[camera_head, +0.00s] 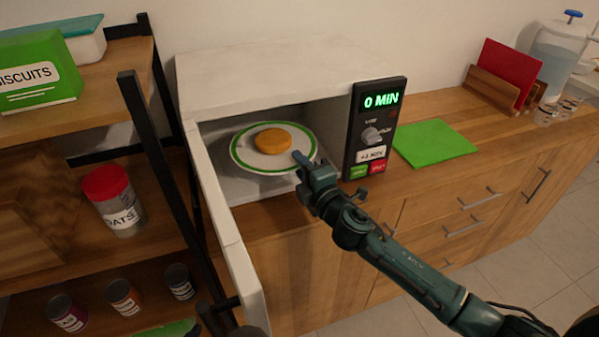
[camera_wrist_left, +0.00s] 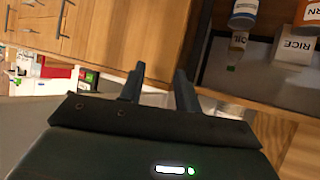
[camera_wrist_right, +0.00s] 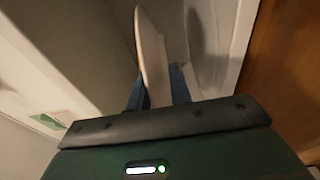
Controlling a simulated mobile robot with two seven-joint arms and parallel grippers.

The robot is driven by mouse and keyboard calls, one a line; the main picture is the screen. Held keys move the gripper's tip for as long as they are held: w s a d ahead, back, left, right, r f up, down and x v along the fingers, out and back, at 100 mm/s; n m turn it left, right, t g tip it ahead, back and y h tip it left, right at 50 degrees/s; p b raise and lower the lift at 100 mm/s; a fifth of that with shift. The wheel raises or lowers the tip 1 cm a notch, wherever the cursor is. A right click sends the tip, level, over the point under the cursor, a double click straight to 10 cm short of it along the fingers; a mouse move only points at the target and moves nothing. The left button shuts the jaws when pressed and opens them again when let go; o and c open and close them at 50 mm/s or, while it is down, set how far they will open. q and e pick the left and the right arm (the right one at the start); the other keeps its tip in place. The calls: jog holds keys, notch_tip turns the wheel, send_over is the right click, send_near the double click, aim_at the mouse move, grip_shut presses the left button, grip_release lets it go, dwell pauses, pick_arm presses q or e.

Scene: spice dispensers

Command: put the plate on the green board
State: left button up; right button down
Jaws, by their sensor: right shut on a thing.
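The white plate (camera_head: 247,157) with a green ring carries a round orange-brown food item (camera_head: 273,140). It is inside the open microwave (camera_head: 265,72), apparently a little above its floor. My right gripper (camera_head: 303,166) is shut on the plate's near right rim; the right wrist view shows the plate (camera_wrist_right: 152,55) edge-on between the fingers (camera_wrist_right: 158,95). The green board (camera_head: 434,143) lies flat and bare on the counter, right of the microwave. My left gripper (camera_wrist_left: 158,88) shows in the left wrist view, its fingers apart with nothing between them.
The microwave door (camera_head: 222,215) stands open toward me on the left. The control panel (camera_head: 374,125), reading 0 MIN, borders the opening on the right. A shelf with a biscuit box (camera_head: 38,72), an oats jar (camera_head: 113,200) and cans stands left. A red board (camera_head: 510,73) in a rack stands farther right.

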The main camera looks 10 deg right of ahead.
notch_tip(320, 180, up, 4)
jog(key=shift+f+p, duration=0.1)
jog(key=shift+p, duration=0.3)
jog(key=shift+s, duration=0.1)
jog(key=shift+s+f, duration=0.1)
jog(key=shift+s, duration=0.25)
jog(key=s+d+r+m+h+p, duration=0.1)
jog(key=s+d+m+h, duration=0.1)
jog(key=s+d, duration=0.3)
jog(key=s+d+r+m+t+h+p, duration=0.1)
jog(key=s+d+h, duration=0.2)
jog(key=s, duration=1)
jog(key=shift+d+m+h, duration=0.4)
jog(key=shift+d, duration=0.75)
jog(key=shift+s, duration=0.15)
